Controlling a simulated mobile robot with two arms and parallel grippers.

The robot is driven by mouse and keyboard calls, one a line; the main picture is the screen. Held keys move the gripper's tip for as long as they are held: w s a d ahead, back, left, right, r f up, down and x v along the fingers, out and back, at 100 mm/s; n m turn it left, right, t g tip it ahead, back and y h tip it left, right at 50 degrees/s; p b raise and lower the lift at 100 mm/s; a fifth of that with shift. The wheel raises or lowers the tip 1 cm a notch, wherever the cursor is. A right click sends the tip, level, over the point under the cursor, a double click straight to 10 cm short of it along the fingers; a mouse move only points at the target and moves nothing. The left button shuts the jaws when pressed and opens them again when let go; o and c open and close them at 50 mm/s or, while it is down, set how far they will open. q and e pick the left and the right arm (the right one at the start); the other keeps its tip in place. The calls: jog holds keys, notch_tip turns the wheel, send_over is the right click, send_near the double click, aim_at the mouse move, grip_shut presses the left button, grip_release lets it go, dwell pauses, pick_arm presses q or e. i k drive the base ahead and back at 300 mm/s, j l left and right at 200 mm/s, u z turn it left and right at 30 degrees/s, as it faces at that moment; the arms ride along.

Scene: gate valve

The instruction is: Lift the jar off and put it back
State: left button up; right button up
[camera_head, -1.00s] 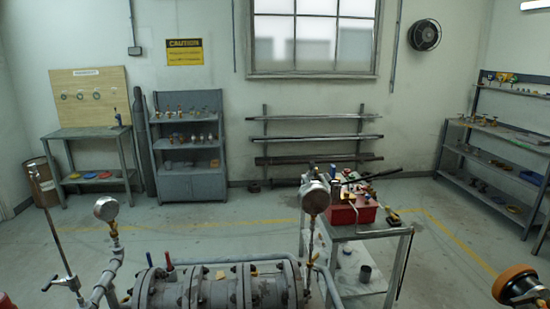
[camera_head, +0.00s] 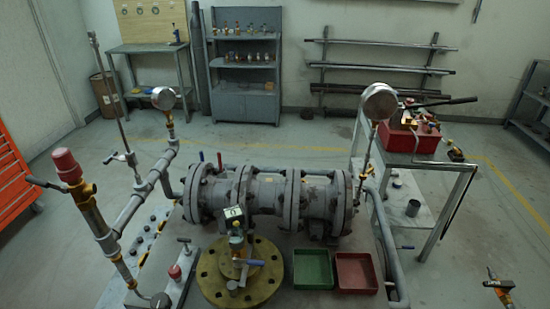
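I cannot make out a jar for certain. A red-capped cylinder (camera_head: 65,162) stands on a slanted pipe at the left. A small red-topped piece (camera_head: 175,273) sits on the bench top near the front. Neither of my grippers shows in the view.
A grey flanged pipe valve (camera_head: 268,195) spans the bench. Gauges (camera_head: 380,101) rise on both sides. A green tray (camera_head: 312,284) and a red tray (camera_head: 355,287) sit in front. A cart (camera_head: 460,172) with a red toolbox (camera_head: 408,138) stands right. Floor beyond is open.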

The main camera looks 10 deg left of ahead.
aim_at(235, 235)
jog(key=l+u, duration=0.4)
jog(key=k+l+u, duration=0.2)
jog(key=u, duration=0.2)
